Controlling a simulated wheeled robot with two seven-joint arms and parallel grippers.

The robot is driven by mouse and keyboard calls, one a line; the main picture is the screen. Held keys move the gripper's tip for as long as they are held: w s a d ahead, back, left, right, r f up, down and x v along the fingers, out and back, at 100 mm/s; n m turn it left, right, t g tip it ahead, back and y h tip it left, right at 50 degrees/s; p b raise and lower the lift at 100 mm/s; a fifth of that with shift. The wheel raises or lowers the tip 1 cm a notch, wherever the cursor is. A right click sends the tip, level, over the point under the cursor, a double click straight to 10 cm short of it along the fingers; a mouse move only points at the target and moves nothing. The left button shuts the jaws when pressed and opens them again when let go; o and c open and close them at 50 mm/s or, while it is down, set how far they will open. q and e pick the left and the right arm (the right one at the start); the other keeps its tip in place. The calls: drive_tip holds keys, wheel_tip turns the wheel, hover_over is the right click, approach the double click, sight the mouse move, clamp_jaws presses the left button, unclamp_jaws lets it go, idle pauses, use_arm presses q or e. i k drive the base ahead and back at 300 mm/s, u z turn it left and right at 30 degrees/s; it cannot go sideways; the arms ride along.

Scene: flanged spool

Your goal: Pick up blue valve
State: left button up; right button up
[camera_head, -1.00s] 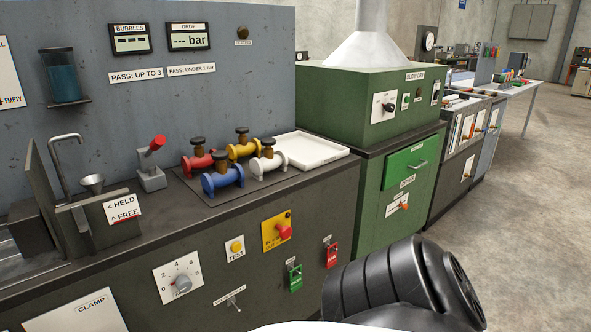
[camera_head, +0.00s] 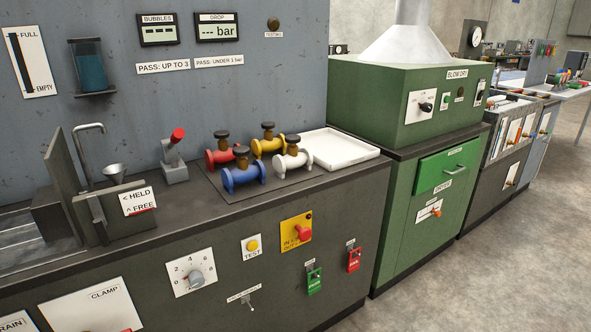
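The blue valve (camera_head: 243,178) sits on a dark mat on the bench top, at the front left of a group of valves. It has a blue flanged body, a brown neck and a dark round knob on top. A red valve (camera_head: 222,155) stands just behind it, a yellow valve (camera_head: 268,143) behind to the right, and a white valve (camera_head: 292,158) to its right. Neither of my grippers shows in the head view.
A white tray (camera_head: 345,150) lies right of the valves. A red-handled lever (camera_head: 175,158) stands left of them. A tap, funnel (camera_head: 115,174) and sink are further left. The green blow dry cabinet (camera_head: 385,105) stands to the right. Floor is clear at lower right.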

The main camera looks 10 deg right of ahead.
sight(245, 172)
drive_tip(key=z, duration=1.65)
drive_tip(key=i, duration=1.6)
drive_tip(key=u, duration=2.05)
